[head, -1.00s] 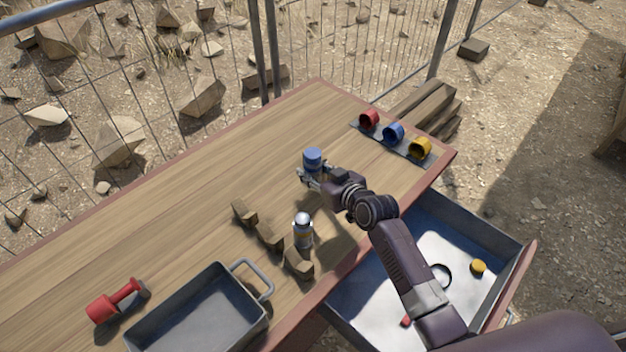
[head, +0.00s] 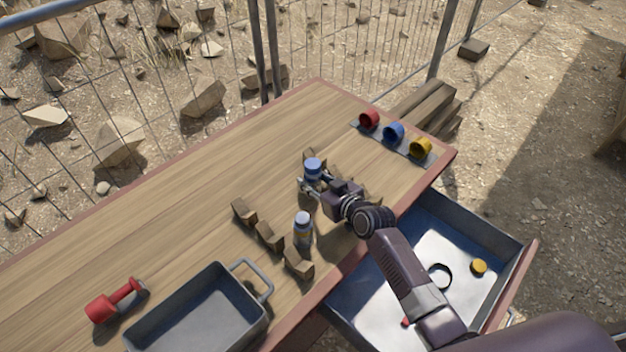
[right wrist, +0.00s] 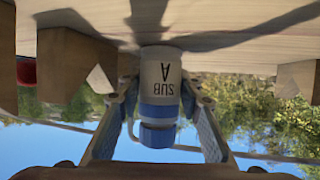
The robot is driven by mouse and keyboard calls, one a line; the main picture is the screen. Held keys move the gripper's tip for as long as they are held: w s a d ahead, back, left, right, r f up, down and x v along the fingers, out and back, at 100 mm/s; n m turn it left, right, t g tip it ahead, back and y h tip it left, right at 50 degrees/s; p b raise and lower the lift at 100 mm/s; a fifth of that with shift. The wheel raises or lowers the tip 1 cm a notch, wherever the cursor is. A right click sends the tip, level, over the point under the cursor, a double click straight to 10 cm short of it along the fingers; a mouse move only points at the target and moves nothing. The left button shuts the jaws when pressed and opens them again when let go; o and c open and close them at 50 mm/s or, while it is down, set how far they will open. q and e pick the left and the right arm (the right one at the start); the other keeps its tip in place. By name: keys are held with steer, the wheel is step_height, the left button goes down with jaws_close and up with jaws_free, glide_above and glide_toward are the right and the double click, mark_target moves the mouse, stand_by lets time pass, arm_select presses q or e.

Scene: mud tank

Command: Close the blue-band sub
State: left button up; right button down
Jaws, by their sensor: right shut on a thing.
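The blue-band sub, a white cylinder lettered "SUB A", shows upside down in the right wrist view (right wrist: 160,85), with a blue band and a blue top (right wrist: 157,135). In the head view its blue top (head: 312,165) shows above my right gripper (head: 307,186). My right gripper (right wrist: 158,112) is shut on the sub, one finger on each side. The sub is upright between wooden blocks; whether its base touches the table is unclear. My left gripper is not in view.
Another sub (head: 303,230) stands among wooden blocks (head: 268,236). A grey tray (head: 190,315) and a red tool (head: 115,302) lie at lower left. Red, blue (head: 393,132) and yellow cups line the right end. The open drawer (head: 460,235) holds a yellow piece (head: 478,267) and a dark ring.

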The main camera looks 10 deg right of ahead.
steer(key=c, duration=1.7)
jaws_free()
steer(key=shift+o, duration=0.2)
steer(key=shift+r, duration=0.1)
steer(key=shift+s+d, duration=0.1)
steer(key=shift+s, duration=0.05)
steer(key=v, duration=1.1)
steer(key=shift+s+d+r, duration=0.15)
steer(key=shift+s+r, duration=0.15)
steer(key=shift+f, duration=0.1)
